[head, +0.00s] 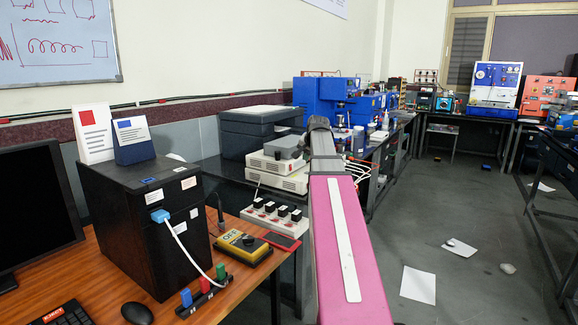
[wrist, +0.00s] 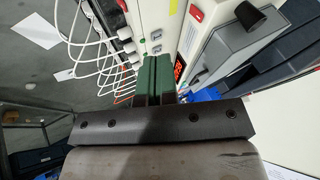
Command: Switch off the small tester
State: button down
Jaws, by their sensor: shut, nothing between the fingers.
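A small grey unit (head: 287,146) sits on top of two stacked white units (head: 277,172) on the bench beyond the desk; I cannot tell for certain which one is the small tester. In the wrist view the picture is turned sideways. There a grey unit (wrist: 228,45) has a black knob (wrist: 252,17), and a red lit display (wrist: 180,68) and a red switch (wrist: 196,13) show on the white front beside it. My gripper (wrist: 156,62) is shut and empty, its green fingers close in front of the white fronts. Contact cannot be told. In the head view my arm hides the gripper.
White cables (wrist: 92,45) plug into the white front at left in the wrist view. Papers (head: 418,285) lie on the open floor at right.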

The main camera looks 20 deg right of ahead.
aim_at(291, 171)
jog(key=x, duration=1)
jog(key=shift+w, duration=0.45)
jog(key=shift+w+a+f, duration=0.2)
jog(key=shift+w+a, duration=0.55)
jog(key=shift+w, duration=0.15)
jog(key=shift+w+a+f, duration=0.1)
jog(key=shift+w+a, duration=0.4)
jog(key=shift+w, duration=0.05)
jog(key=shift+w+a+f+t+y, duration=0.15)
jog(key=shift+t+y, duration=0.15)
jog(key=shift+t, duration=0.2)
jog(key=shift+w+a+f+t+y, duration=0.15)
jog(key=shift+t+y, duration=0.15)
jog(key=shift+t, duration=0.2)
jog(key=shift+w+r, duration=0.1)
jog(key=shift+w, duration=0.05)
